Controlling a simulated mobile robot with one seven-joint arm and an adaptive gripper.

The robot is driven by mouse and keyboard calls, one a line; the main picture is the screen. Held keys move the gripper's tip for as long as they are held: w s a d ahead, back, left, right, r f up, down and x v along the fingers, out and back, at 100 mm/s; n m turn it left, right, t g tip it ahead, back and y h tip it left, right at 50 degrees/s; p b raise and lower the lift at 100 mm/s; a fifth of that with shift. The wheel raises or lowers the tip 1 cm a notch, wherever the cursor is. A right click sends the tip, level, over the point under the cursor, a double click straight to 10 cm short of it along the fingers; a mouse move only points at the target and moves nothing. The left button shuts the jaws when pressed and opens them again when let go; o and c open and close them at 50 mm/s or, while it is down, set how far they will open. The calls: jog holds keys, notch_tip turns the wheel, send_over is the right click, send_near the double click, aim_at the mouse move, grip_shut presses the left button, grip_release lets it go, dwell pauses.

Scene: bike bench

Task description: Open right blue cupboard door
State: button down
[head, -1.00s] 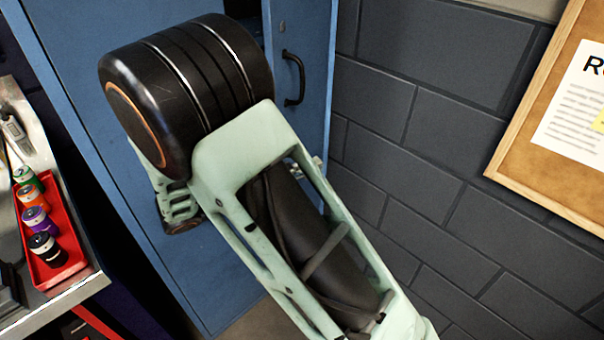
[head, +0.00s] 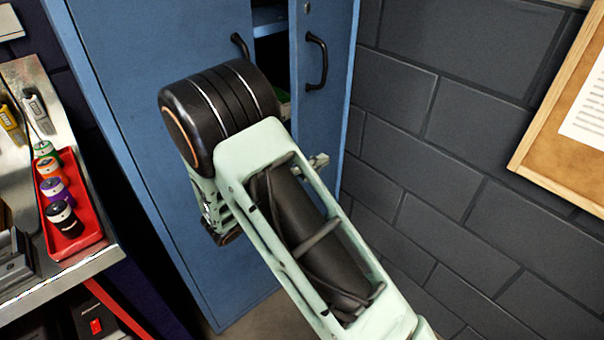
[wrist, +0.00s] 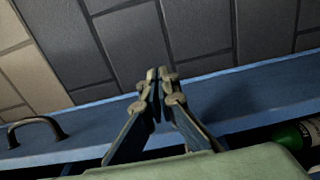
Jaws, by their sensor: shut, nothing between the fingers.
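The blue cupboard stands in the middle of the head view. Its right door (head: 332,100) is ajar, with a dark gap between it and the left door (head: 160,80). The right door's black handle (head: 318,62) is on its outer face; a dark handle also shows in the wrist view (wrist: 36,128). My gripper (wrist: 158,86) is shut and empty, its fingertips together in front of the blue door band in the wrist view. In the head view the fingertips (head: 318,162) show against the right door, below its handle. I cannot tell whether they touch it.
A green bottle (wrist: 292,137) lies inside the cupboard in the wrist view. A grey brick wall (head: 450,190) and a corkboard (head: 550,150) are at right. A bench with a red tray (head: 88,235) of several small coloured containers is at left.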

jog(key=d, duration=0.3)
jog(key=shift+s+d, duration=0.3)
jog(key=shift+s, duration=0.05)
jog(key=shift+a, duration=0.1)
dwell(1.3)
